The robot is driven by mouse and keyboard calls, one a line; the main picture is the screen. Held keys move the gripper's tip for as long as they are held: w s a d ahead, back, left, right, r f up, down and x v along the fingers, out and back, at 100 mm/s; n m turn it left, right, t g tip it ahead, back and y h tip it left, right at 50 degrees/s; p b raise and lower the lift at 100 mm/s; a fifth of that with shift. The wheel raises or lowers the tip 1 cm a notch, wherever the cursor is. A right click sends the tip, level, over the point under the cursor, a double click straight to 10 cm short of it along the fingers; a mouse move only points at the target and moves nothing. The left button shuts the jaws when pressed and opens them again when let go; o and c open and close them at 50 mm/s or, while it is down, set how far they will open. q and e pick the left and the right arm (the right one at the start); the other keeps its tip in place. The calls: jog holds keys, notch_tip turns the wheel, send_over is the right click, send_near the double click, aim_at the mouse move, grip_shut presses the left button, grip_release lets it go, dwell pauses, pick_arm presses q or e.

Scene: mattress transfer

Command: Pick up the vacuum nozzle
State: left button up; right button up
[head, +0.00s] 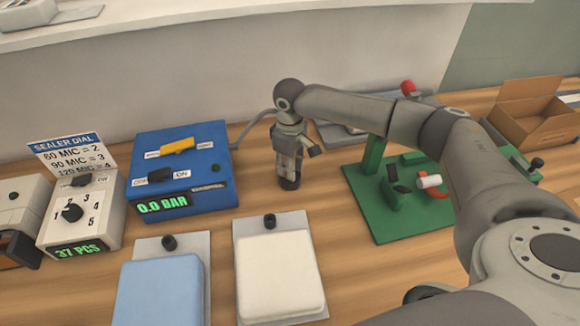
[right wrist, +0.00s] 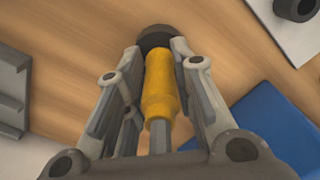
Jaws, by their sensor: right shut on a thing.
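The vacuum nozzle (right wrist: 160,88) is a yellow cylinder with a grey stem and a dark round end. It stands between the two fingers of my right gripper (right wrist: 165,62), which is shut on it. In the head view the right gripper (head: 289,168) points down over the wooden table, to the right of the blue vacuum box. The fingers hide the yellow body there; only a dark end (head: 289,184) shows below them, at or just above the table. I cannot tell whether it touches. A grey hose (head: 256,122) runs from the box towards the gripper. My left gripper is not in view.
The blue vacuum box (head: 190,140) reads 0.0 BAR. A sealer dial unit (head: 85,225) stands left of it. Blue (head: 160,290) and white (head: 278,270) pads lie in front. A green fixture (head: 385,215) and a cardboard box (head: 535,115) are to the right.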

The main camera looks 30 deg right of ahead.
grip_shut()
jog(key=shift+r, duration=0.1)
